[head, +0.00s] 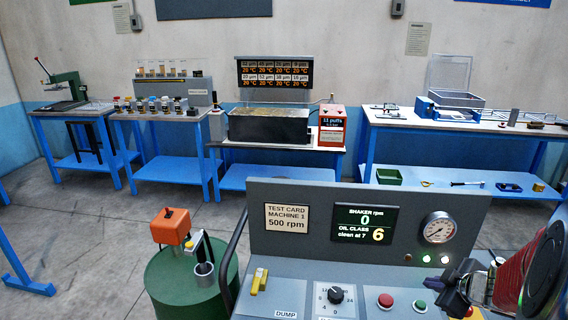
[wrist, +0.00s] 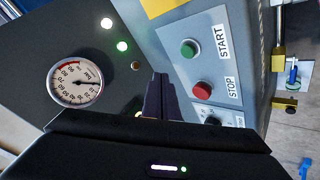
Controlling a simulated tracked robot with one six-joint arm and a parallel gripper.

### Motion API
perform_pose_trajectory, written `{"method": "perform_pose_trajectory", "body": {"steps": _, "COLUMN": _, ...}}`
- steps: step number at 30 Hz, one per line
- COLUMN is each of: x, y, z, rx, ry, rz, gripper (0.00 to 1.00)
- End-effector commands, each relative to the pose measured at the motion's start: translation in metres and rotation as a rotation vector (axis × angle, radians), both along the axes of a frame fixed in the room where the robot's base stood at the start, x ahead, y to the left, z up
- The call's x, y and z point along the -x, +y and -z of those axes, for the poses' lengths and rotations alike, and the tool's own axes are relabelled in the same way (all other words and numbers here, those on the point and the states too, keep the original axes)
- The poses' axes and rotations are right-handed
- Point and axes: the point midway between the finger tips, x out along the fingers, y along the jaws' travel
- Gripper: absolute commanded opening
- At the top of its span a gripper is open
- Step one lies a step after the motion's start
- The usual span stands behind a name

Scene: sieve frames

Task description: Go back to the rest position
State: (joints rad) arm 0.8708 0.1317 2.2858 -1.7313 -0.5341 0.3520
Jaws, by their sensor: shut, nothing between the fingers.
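My gripper (head: 452,296) is at the lower right of the head view, over the right part of the control panel (head: 275,298). In the wrist view its dark fingers (wrist: 160,80) are together with nothing between them. The green START button (wrist: 190,48) and red STOP button (wrist: 202,90) are beside the fingers there. In the head view the red button (head: 385,300) and green button (head: 419,306) lie left of my gripper. I cannot tell how far the fingertips are from the panel.
The panel's upright back carries a display (head: 364,223) reading shaker rpm 0 and oil class 6, and a round gauge (head: 437,228). A green drum (head: 180,285) with an orange device (head: 171,226) stands at left. Blue benches line the wall. Grey floor lies between.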

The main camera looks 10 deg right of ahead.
Motion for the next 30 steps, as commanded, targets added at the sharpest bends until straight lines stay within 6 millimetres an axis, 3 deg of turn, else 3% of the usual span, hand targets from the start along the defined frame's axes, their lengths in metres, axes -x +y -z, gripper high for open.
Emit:
{"method": "perform_pose_trajectory", "body": {"steps": 7, "x": 0.014, "y": -0.04, "z": 0.006, "rx": 0.079, "ry": 0.039, "rz": 0.16, "gripper": 0.0}}
{"method": "perform_pose_trajectory", "body": {"steps": 12, "x": 0.044, "y": -0.077, "z": 0.003, "rx": 0.118, "ry": 0.079, "rz": 0.401, "gripper": 0.0}}
{"method": "perform_pose_trajectory", "body": {"steps": 15, "x": 0.06, "y": -0.084, "z": -0.005, "rx": 0.128, "ry": 0.099, "rz": 0.524, "gripper": 0.0}}
{"method": "perform_pose_trajectory", "body": {"steps": 19, "x": 0.078, "y": -0.079, "z": -0.017, "rx": 0.122, "ry": 0.126, "rz": 0.66, "gripper": 0.0}}
{"method": "perform_pose_trajectory", "body": {"steps": 23, "x": 0.093, "y": -0.062, "z": -0.029, "rx": 0.092, "ry": 0.154, "rz": 0.773, "gripper": 0.0}}
{"method": "perform_pose_trajectory", "body": {"steps": 30, "x": 0.116, "y": 0.001, "z": -0.046, "rx": -0.023, "ry": 0.215, "rz": 0.917, "gripper": 0.0}}
